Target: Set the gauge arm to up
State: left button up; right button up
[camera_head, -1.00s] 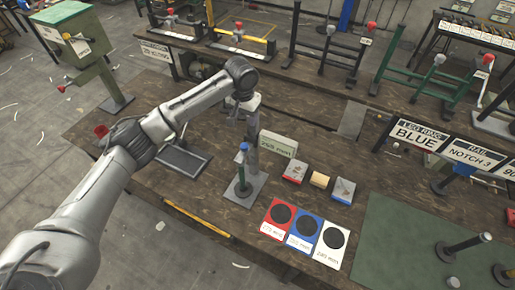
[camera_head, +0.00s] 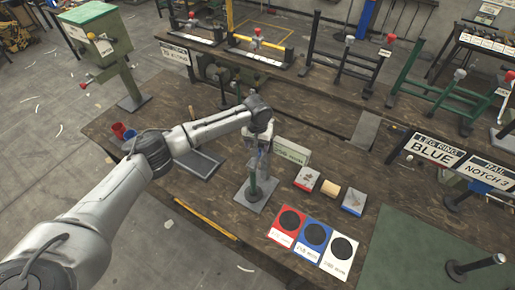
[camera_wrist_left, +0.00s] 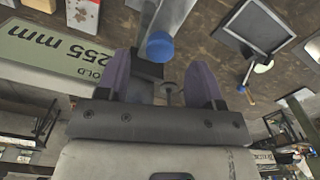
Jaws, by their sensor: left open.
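My left gripper (camera_head: 258,160) is at the top of the stand and hides the blue knob in the head view. In the left wrist view its two purple fingers (camera_wrist_left: 160,88) are apart, with a dark block and a small grey pin seen between them. I cannot tell the gauge arm's position. My right gripper is not in view.
A green sign (camera_head: 291,151) reading 255 mm stands just behind the stand. Several small blocks, including a tan one (camera_head: 330,190), lie to its right. Red, blue and white cards (camera_head: 313,236) lie in front. A dark tray (camera_head: 198,163) lies left, below my forearm.

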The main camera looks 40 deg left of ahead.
pick_arm(q)
notch_tip(320, 180, down, 2)
jog(key=shift+f, duration=0.55)
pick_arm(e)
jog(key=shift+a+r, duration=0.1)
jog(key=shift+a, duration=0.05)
